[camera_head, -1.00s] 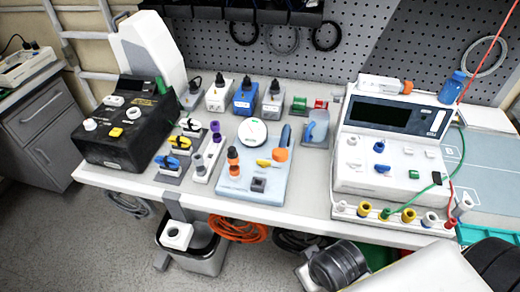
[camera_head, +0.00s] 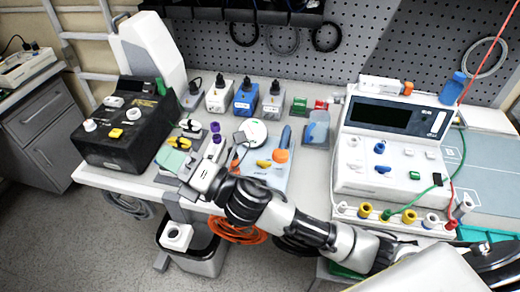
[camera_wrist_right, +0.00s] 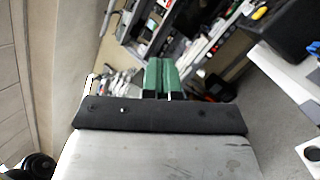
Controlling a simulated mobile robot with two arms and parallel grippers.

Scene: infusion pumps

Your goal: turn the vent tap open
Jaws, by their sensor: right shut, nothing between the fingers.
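My right arm reaches in from the lower right in the head view. Its gripper (camera_head: 172,162) hovers over the front left of the bench, green fingers together and empty. The right wrist view also shows the shut green fingers (camera_wrist_right: 160,78). The gripper hides the small blue-lever tap on the front grey block. A yellow-lever tap (camera_head: 182,142) shows just behind the fingers. Another yellow lever (camera_head: 264,163) sits on the pale blue board (camera_head: 277,178), partly behind my arm. I cannot tell which of these is the vent tap. My left gripper is not in view.
A black instrument (camera_head: 118,146) stands left of the gripper. A white pump (camera_head: 392,160) with coloured sockets stands at right. Small white and blue boxes (camera_head: 245,98) line the back. A bin (camera_head: 198,250) and orange cable (camera_head: 238,230) are below the bench edge.

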